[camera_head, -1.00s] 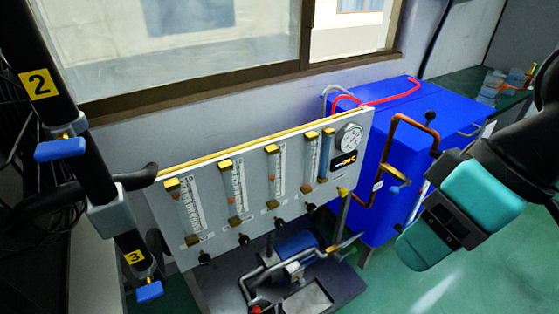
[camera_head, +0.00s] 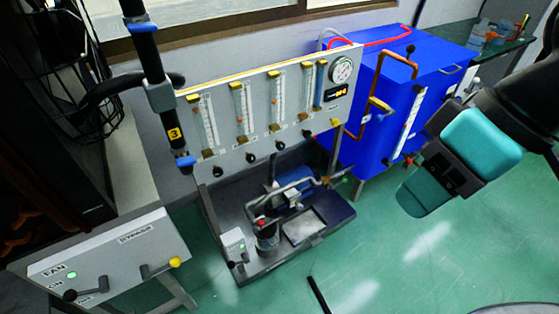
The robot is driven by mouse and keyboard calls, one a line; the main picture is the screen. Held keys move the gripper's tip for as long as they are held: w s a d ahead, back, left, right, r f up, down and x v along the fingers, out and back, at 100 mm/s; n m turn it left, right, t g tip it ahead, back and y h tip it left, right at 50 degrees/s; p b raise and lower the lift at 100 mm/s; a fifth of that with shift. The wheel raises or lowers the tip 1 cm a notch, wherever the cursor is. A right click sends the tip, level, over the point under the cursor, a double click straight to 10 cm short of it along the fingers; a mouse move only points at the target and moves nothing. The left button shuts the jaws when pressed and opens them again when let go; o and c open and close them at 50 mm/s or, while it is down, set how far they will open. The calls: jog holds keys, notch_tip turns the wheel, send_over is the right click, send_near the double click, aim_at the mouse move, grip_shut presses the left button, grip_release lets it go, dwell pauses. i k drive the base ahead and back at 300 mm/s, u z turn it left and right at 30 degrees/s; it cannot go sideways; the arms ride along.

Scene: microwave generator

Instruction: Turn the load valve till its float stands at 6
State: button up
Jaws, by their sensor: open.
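The grey flowmeter panel (camera_head: 262,112) stands left of centre, with several upright glass tubes along it. The labels and scale numbers are too small to read, so I cannot tell which valve is the load one. My gripper (camera_head: 446,172), with teal parts and a black body, is at the right, open, empty and well apart from the panel.
A blue cabinet (camera_head: 390,95) with copper pipes stands right of the panel. A pump skid (camera_head: 290,238) lies below it. A grey switch box (camera_head: 110,255) marked FAN and BYPASS is at lower left. A black pipe (camera_head: 150,75) stands at left. Green floor (camera_head: 420,260) is clear at lower right.

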aim_at(281, 146)
jog(key=u, duration=0.25)
jog(key=i, duration=1.05)
jog(key=z, duration=0.75)
